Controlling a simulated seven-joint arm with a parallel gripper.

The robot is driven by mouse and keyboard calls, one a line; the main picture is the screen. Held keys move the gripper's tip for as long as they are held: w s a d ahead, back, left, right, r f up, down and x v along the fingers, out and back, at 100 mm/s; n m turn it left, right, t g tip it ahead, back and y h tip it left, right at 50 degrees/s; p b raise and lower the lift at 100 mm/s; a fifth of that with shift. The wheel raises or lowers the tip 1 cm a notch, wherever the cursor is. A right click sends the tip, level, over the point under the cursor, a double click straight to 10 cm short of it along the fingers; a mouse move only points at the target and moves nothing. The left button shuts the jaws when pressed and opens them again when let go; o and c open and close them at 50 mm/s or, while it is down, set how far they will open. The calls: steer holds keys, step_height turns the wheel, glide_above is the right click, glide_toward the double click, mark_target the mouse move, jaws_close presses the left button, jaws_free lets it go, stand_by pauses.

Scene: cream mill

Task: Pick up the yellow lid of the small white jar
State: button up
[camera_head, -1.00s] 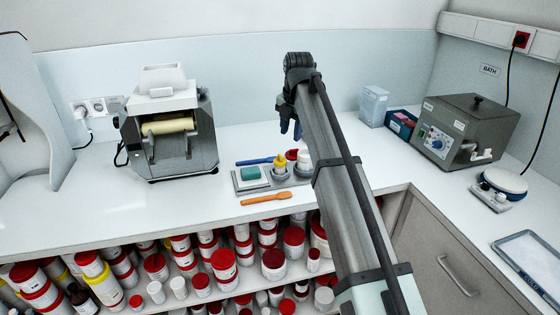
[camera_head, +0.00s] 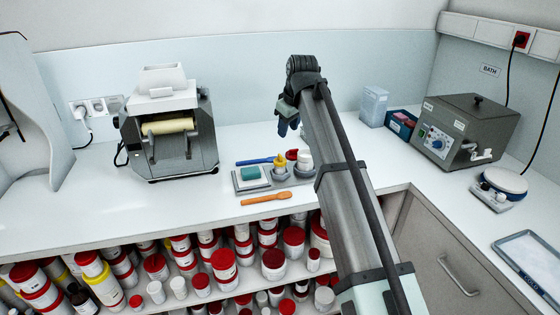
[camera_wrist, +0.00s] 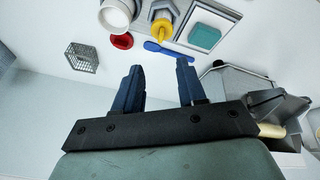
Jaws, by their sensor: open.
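A yellow piece with a raised tip (camera_head: 280,160), apparently the yellow lid, sits among small items on the counter. In the wrist view it (camera_wrist: 161,29) is near the top, on a pale grey angular piece; whether a white jar is under it I cannot tell. A white round jar (camera_wrist: 117,13) stands left of it in that view, and right of it in the head view (camera_head: 305,158). My gripper (camera_head: 288,128) is above and apart from these items. Its two blue fingers are spread and empty in the wrist view (camera_wrist: 160,66).
A red lid (camera_head: 292,155), a blue spatula (camera_head: 254,161) and a tray (camera_head: 238,182) with a teal block (camera_head: 250,173) lie close by. An orange spoon (camera_head: 266,198) lies in front. A roller mill (camera_head: 170,130) stands left, with clear counter before it.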

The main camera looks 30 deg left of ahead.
steer(key=m, duration=0.4)
glide_above(280, 155)
steer(key=s+d, duration=0.1)
steer(key=d, duration=0.1)
step_height(280, 155, down, 8)
steer(key=shift+m, duration=0.3)
steer(key=shift+s+x, duration=0.1)
steer(key=shift+x, duration=1.15)
steer(key=shift+s+x, duration=0.15)
steer(key=shift+x, duration=1.1)
steer(key=shift+a, duration=0.1)
jaws_close()
